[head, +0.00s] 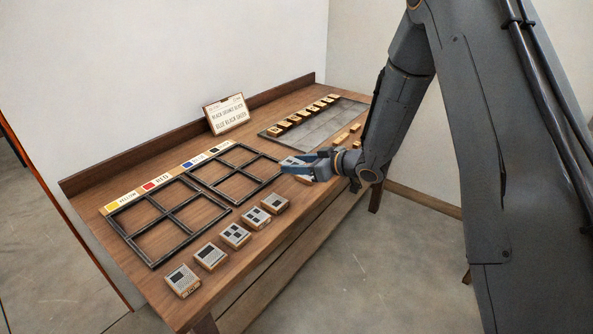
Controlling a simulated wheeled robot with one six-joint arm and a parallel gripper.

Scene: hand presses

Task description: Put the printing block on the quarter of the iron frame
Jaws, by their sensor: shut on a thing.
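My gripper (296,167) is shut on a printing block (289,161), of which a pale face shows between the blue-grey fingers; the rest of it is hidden. It is at the right end of the right iron frame (234,200); I cannot tell how high above the table it is. The dark right frame is split into quarters, and its quarters look empty. A second iron frame (188,247), also in empty-looking quarters, lies to its left. Several other printing blocks (235,235) with patterned tops stand in a row along the table's front edge.
Colour labels (158,185) line the frames' back edge. A printed card (226,114) stands behind them. At the right, a grey tiled tray (318,133) carries a row of small wooden pieces (300,114), with more along its front. Bare table (205,230) lies between frames and blocks.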

